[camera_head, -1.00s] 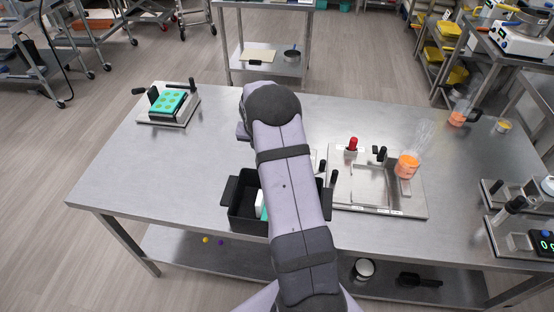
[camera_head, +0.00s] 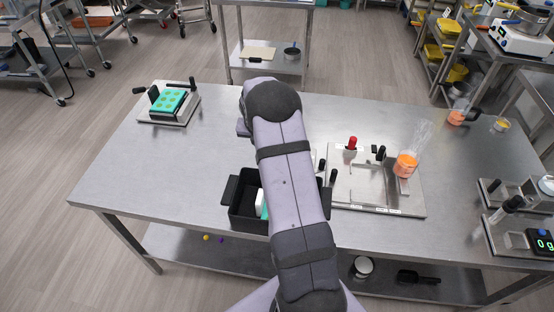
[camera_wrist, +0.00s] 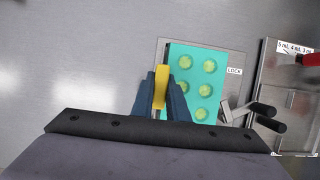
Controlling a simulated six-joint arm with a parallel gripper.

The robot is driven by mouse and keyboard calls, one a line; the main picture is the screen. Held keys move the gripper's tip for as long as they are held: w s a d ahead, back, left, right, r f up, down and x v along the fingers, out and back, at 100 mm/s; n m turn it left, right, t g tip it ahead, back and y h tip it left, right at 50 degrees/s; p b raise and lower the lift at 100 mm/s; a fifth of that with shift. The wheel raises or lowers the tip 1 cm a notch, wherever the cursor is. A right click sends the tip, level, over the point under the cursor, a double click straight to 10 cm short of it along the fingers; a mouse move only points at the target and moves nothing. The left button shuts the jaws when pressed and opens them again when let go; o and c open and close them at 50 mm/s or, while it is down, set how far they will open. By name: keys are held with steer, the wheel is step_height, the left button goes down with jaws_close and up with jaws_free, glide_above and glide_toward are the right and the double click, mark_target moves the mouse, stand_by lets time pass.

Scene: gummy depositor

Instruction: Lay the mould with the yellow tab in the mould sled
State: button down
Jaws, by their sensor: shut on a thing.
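The teal mould (camera_wrist: 205,60) with several round pale yellow-green cavities lies flat in front of my gripper in the wrist view. My gripper (camera_wrist: 161,92) is shut on its yellow tab (camera_wrist: 161,86). The mould is over a grey metal plate with a LOCK label, which looks like the mould sled (camera_wrist: 237,59). The plate shows around its edges. I cannot tell whether the mould touches the plate or is just above it. In the head view my arm hides the gripper, the held mould and most of the sled.
Black-handled levers (camera_wrist: 266,117) stand at the sled's right. Right of them is a metal station (camera_head: 375,185) with a red knob (camera_head: 352,142) and an orange-filled cup (camera_head: 405,165). A black bin (camera_head: 243,213) is near the front edge. Another teal mould (camera_head: 170,102) sits on a back-left fixture.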

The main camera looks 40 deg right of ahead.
steer(key=shift+r+p, duration=2.2)
steer(key=shift+r, duration=0.3)
